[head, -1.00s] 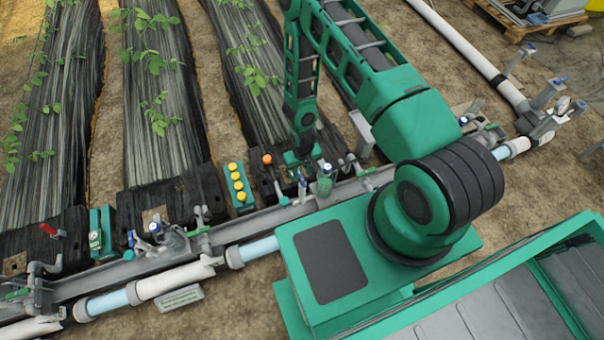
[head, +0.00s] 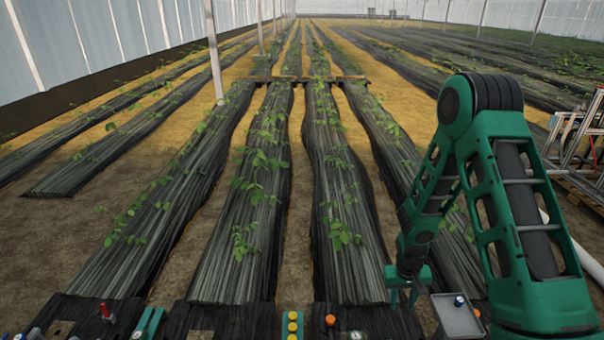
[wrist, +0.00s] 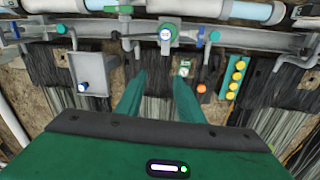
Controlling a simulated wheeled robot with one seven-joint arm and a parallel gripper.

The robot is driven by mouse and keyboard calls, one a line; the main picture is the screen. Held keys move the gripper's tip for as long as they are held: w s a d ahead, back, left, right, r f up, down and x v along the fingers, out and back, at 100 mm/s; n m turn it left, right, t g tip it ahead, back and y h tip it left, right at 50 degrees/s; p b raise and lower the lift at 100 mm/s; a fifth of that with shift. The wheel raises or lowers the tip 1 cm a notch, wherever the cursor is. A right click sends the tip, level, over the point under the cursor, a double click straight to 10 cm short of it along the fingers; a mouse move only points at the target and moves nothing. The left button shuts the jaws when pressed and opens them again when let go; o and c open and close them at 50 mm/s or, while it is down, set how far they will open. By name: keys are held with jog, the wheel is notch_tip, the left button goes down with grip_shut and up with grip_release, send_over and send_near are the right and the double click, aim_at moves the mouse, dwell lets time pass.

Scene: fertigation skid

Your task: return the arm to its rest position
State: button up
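My gripper (head: 404,298) hangs from the folded green arm (head: 520,200) at the right of the head view, pointing down above the near end of a covered bed. In the wrist view its two green fingers (wrist: 158,98) stand apart with nothing between them. It is open and empty. The gripper appears clear of the rail and fittings.
Black-covered plant beds (head: 245,200) run away to the back. A row of yellow buttons (head: 292,325) and an orange knob (head: 330,320) sit at the front edge. A grey box (head: 458,315) stands just right of the gripper. A metal frame (head: 580,140) is at far right.

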jog(key=s+d+r+m, duration=0.1)
jog(key=s+d+r, duration=0.2)
jog(key=r, duration=0.5)
jog(key=s+d+r+m, duration=0.1)
jog(key=s+d+r, duration=0.15)
jog(key=r, duration=0.55)
jog(key=s+d+r+m, duration=0.15)
jog(key=d+r, duration=0.25)
jog(key=r, duration=0.4)
jog(key=s+r+m, duration=0.1)
jog(key=s+r, duration=0.6)
jog(key=s, duration=0.3)
jog(key=s+r+m+y, duration=0.1)
jog(key=s+r, duration=0.5)
jog(key=s, duration=0.5)
jog(key=shift+s+r, duration=0.25)
jog(key=shift+r, duration=0.15)
jog(key=shift+s+a, duration=0.15)
jog(key=shift+s, duration=0.15)
jog(key=shift+c, duration=0.6)
